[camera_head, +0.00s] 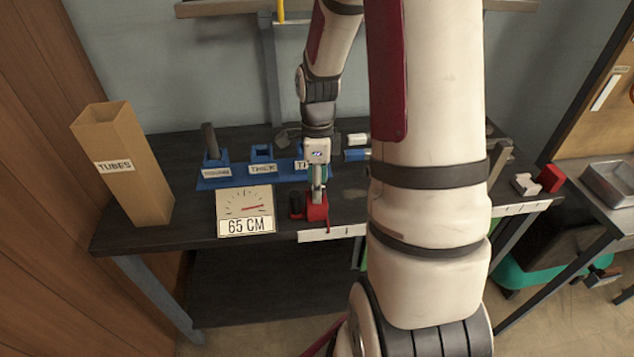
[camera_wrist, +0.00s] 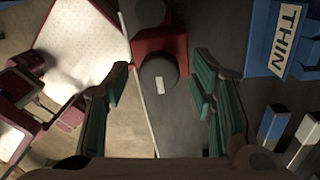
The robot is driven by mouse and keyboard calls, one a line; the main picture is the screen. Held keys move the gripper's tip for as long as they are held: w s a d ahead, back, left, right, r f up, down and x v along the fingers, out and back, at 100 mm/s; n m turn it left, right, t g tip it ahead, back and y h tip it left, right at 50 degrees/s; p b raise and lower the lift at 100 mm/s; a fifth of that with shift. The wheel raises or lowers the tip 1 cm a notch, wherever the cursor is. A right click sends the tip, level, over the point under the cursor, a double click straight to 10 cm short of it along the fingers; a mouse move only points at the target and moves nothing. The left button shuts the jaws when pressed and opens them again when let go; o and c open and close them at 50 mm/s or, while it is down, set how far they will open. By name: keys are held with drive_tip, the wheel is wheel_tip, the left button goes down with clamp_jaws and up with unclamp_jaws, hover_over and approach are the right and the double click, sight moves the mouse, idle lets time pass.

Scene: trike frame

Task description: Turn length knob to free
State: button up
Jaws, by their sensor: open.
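A dark round knob (camera_wrist: 158,75) with a pale mark on its face sits on a red block (camera_wrist: 160,48) in the wrist view. I take it for the length knob. My gripper (camera_wrist: 162,84) is open, with one teal-padded finger on each side of the knob; I cannot tell whether either touches it. In the head view my gripper (camera_head: 318,188) points down over the red block (camera_head: 317,211) at the bench's front edge, and hides the knob's top. A second dark cylinder (camera_wrist: 150,12) shows at the block's far end in the wrist view.
A dial board reading 65 CM (camera_head: 245,226) stands left of the red block. Blue labelled holders (camera_head: 262,168) stand behind it, one with a dark tube. A tall TUBES box (camera_head: 135,178) stands at the bench's left end. A white ruler strip (camera_head: 335,233) runs along the front edge.

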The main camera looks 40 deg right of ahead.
drive_tip(key=c, duration=1.1)
drive_tip(key=shift+c, duration=0.2)
